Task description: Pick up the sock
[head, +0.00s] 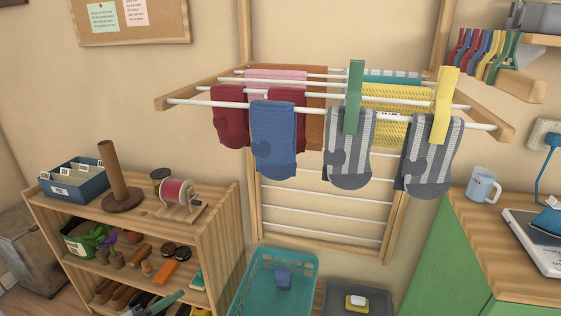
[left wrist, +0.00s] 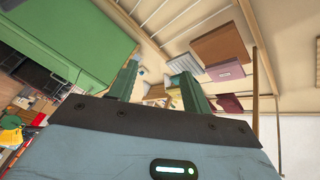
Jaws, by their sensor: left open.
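A blue sock (head: 273,140) hangs over the front rods of the wooden drying rack (head: 185,102) in the head view. Two dark red socks (head: 229,117) hang behind it. Two grey striped socks (head: 349,148) hang to the right, with a green peg (head: 354,97) and a yellow peg (head: 444,104) at them. A small blue item (head: 284,278) lies in the teal basket (head: 274,256); I cannot tell whether it is a sock. My left gripper (left wrist: 160,72) is open in the left wrist view, with nothing seen between its green fingers. Hanging cloths show beyond it. My right gripper is not in view.
A wooden shelf unit (head: 221,228) with a spool, a post and several small items stands at left. A green cabinet (head: 440,262) with a mug (head: 483,185) stands at right. A grey tray (head: 345,298) is right of the basket. Several pegs hang at upper right.

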